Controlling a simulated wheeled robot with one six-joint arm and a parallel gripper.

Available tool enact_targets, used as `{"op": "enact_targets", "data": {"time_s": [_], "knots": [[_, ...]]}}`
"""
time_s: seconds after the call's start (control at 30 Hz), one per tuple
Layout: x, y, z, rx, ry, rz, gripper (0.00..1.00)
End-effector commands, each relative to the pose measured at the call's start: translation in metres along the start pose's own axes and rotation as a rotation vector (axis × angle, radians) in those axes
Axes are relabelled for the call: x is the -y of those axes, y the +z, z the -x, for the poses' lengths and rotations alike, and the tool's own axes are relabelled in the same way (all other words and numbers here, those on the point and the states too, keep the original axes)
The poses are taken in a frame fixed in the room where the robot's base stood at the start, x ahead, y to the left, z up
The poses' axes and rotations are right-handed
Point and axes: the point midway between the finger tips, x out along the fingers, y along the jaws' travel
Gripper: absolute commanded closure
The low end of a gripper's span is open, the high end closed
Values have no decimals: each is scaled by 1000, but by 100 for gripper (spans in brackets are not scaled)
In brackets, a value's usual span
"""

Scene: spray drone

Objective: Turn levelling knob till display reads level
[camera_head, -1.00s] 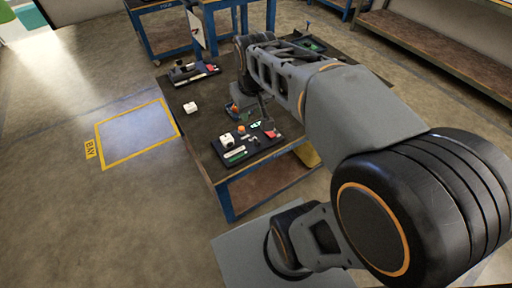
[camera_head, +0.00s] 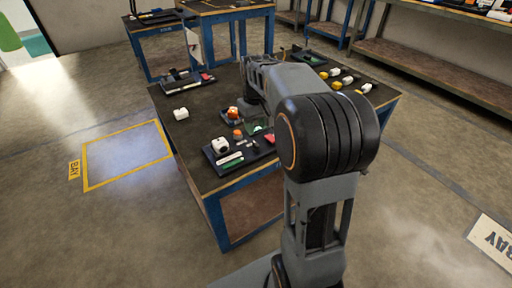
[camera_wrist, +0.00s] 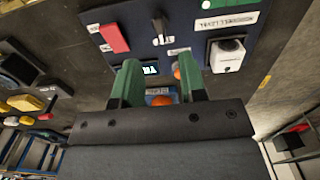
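My gripper (camera_wrist: 160,75) has two green fingers spread apart over the panel's edge, with nothing clamped. Another orange round part (camera_wrist: 161,100) by a blue label shows between the fingers. In the head view the panel (camera_head: 211,156) shows, with an orange knob (camera_head: 238,133); my arm hides the gripper.
The panel also carries a red block (camera_wrist: 114,38), a black toggle (camera_wrist: 160,28) and a white unit (camera_wrist: 228,54). The table (camera_head: 190,135) holds a white box (camera_head: 181,114), a tray at the back left (camera_head: 188,82) and several yellow-white items (camera_head: 348,81). Open floor lies left.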

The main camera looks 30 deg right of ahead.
Motion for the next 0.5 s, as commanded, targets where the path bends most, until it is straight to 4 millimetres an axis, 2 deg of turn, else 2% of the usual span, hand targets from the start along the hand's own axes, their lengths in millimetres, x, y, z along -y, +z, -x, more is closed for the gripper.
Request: {"op": "enact_targets", "data": {"time_s": [0.03, 0.2, 0.5], "knots": [[0, 0, -15, 2, -1, 0, 62], [0, 0, -44, 1, 0, 0, 62], [0, 0, -74, 0, 0, 0, 62]]}}
